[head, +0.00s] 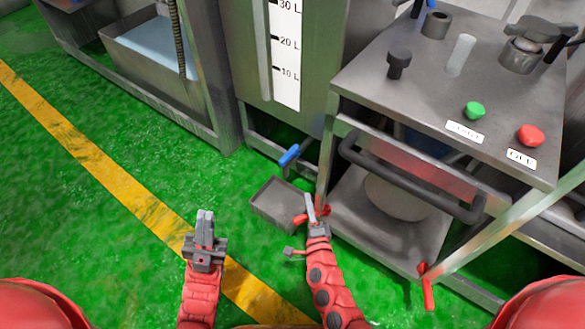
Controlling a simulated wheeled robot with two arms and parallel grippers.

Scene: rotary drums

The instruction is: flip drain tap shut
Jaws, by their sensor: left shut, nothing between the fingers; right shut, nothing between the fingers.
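The drain tap shows as a blue handle (289,156) on a small metal fitting low at the foot of the steel tank (268,60) with the litre scale. The handle slants up to the right; the valve body is small and partly hidden, so I cannot tell its setting. My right gripper (310,203) is shut and empty, below and slightly right of the handle and apart from it in the picture, near the right edge of the grey drip tray. My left gripper (205,214) is shut and empty over the green floor, further left and lower.
The grey tray (268,219) lies on the floor below the tap. A steel cart (430,80) with green (474,110) and red (530,134) buttons and a dark handle bar (400,180) stands close on the right. A steel basin (160,50) stands at upper left. Green floor is clear at left.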

